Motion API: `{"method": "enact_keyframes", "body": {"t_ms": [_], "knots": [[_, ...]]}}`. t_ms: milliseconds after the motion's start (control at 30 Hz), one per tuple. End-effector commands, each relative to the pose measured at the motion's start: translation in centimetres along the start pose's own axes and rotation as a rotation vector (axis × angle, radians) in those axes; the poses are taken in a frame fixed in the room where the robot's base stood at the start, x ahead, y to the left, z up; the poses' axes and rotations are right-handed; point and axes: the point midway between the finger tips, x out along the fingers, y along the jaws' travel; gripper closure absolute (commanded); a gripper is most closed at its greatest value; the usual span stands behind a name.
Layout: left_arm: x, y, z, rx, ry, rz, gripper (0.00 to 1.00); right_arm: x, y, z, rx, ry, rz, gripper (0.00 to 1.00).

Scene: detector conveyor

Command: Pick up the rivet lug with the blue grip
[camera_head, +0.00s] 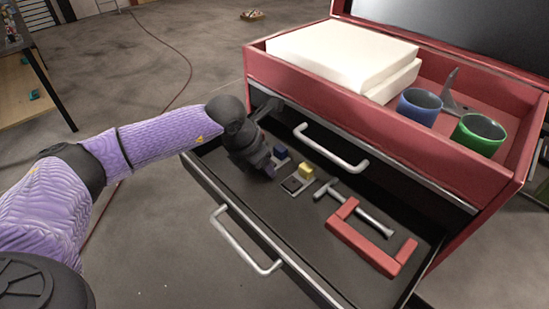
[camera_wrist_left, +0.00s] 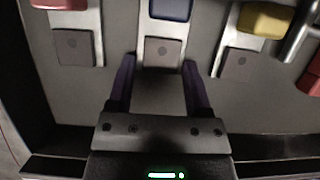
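The rivet lug with the blue grip (camera_head: 280,153) lies in the open drawer, just beyond my left gripper (camera_head: 268,172). In the left wrist view its blue grip (camera_wrist_left: 171,9) is at the top edge, with its pale metal plate and dark square pad below. My left gripper (camera_wrist_left: 158,64) is open and empty there. Its two purple fingers point toward the lug, one on each side of the plate's near end; I cannot tell the height gap. A lug with a yellow grip (camera_head: 306,170) lies to the right, and a red-grip lug (camera_wrist_left: 62,4) to the left. My right gripper is not visible.
The drawer (camera_head: 330,270) also holds a hammer (camera_head: 362,208) and a red C-shaped piece (camera_head: 365,245) at right. Its front wall and handle (camera_head: 243,248) are near. Above stand a blue cup (camera_head: 419,107), a green cup (camera_head: 478,134) and white slabs (camera_head: 340,55).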

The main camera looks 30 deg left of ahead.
Motion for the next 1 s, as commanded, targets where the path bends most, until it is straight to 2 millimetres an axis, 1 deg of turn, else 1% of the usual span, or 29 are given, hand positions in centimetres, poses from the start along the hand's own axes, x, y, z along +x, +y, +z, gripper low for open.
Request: {"method": "enact_keyframes", "body": {"t_ms": [33, 233, 467, 567, 633, 767, 900, 1000], "knots": [[0.0, 0.0, 0.0, 0.0, 0.0, 0.0, 0.57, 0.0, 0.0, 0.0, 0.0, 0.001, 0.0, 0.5], [0.0, 0.0, 0.0, 0.0, 0.0, 0.0, 1.0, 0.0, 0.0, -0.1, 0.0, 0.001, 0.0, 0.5], [-0.1, 0.0, 0.1, 0.0, -0.001, 0.0, 1.0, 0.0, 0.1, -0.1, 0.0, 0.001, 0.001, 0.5], [-0.6, 0.0, 0.3, 0.0, -0.003, 0.0, 1.0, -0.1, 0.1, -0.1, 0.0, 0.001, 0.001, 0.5], [-1.6, 0.1, 0.7, -0.001, -0.004, 0.001, 1.0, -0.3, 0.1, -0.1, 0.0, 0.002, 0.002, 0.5], [-4.8, 0.1, 2.1, 0.0, -0.008, 0.002, 1.0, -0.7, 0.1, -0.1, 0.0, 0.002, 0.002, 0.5], [-9.1, 0.0, 3.9, 0.001, -0.009, 0.002, 1.0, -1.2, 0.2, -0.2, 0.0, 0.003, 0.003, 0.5], [-12.0, 0.0, 5.0, 0.0, -0.008, 0.002, 1.0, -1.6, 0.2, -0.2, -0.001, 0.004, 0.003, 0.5]]}}
